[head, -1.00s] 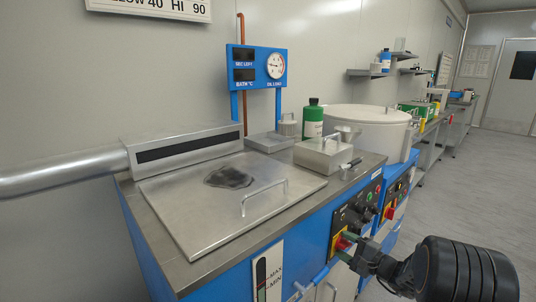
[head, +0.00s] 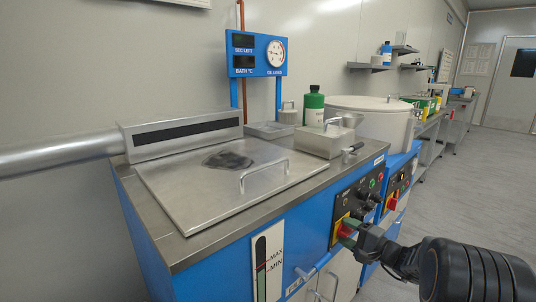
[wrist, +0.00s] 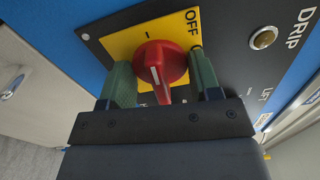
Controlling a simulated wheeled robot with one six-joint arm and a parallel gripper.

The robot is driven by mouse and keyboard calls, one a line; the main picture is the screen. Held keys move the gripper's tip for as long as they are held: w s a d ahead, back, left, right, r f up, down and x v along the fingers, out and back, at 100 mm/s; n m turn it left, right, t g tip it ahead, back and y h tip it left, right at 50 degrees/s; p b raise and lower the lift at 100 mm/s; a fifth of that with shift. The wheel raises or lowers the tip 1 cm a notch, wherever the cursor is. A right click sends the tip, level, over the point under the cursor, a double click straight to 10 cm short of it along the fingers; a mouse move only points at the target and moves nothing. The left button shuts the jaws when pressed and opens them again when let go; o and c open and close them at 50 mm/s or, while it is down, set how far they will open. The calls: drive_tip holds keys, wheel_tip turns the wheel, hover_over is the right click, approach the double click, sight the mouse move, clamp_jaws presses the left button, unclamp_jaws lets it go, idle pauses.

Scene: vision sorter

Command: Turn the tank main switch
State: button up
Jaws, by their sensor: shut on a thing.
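The main switch (wrist: 160,62) is a red rotary knob on a yellow plate (wrist: 120,45) with an OFF label at its upper right in the wrist view. A white line runs along the knob's face, toward the lower side of the picture. My gripper (wrist: 163,75) has its two green fingers on either side of the knob and is shut on it. In the head view my gripper (head: 349,234) is at the yellow and red switch on the front panel of the blue tank (head: 215,262). The fingers partly cover the switch there.
The panel has other black knobs and coloured lamps (head: 373,184) beside the switch. A metal lid (head: 190,190) with a handle lies on the tank top. A steel box (head: 318,142) and a green bottle (head: 313,108) stand behind. The floor (head: 490,180) at right is clear.

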drive_tip(key=shift+n+b, duration=1)
drive_tip(key=shift+b, duration=0.55)
drive_tip(key=o, duration=0.9)
drive_tip(key=shift+b+v, duration=0.75)
drive_tip(key=shift+v, duration=3.25)
